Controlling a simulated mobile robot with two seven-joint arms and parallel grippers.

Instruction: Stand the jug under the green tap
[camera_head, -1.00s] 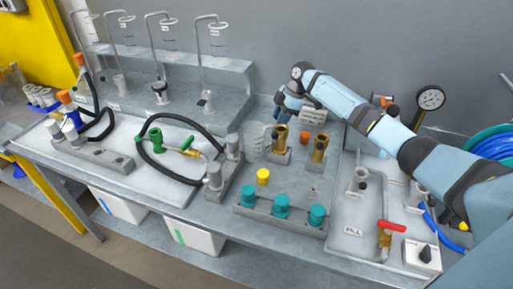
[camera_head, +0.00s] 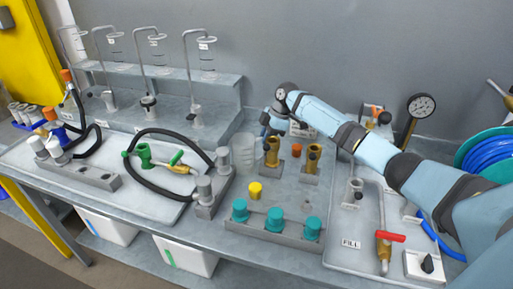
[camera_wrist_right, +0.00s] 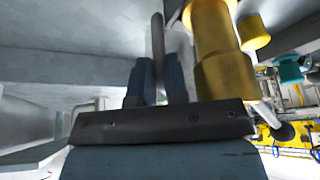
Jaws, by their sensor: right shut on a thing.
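The jug (camera_head: 243,151) is clear and pale, upright on the grey bench just left of the brass fittings. Its outline is faint. The green tap (camera_head: 177,158), a brass valve with a green lever, lies to its left on a light tray, inside a black hose loop. My right gripper (camera_head: 265,130) is behind and right of the jug, partly hidden by a brass fitting. In the right wrist view its dark fingers (camera_wrist_right: 158,85) are shut on a thin grey upright bar, which appears to be the jug's handle. My left gripper is out of view.
Brass fittings (camera_head: 272,152) stand close to the right of the jug. A yellow cap (camera_head: 255,190) and a rack of teal knobs (camera_head: 275,222) are in front. Grey posts with the hose (camera_head: 160,130) stand between jug and tap. A shelf with tall spouts (camera_head: 195,110) is behind.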

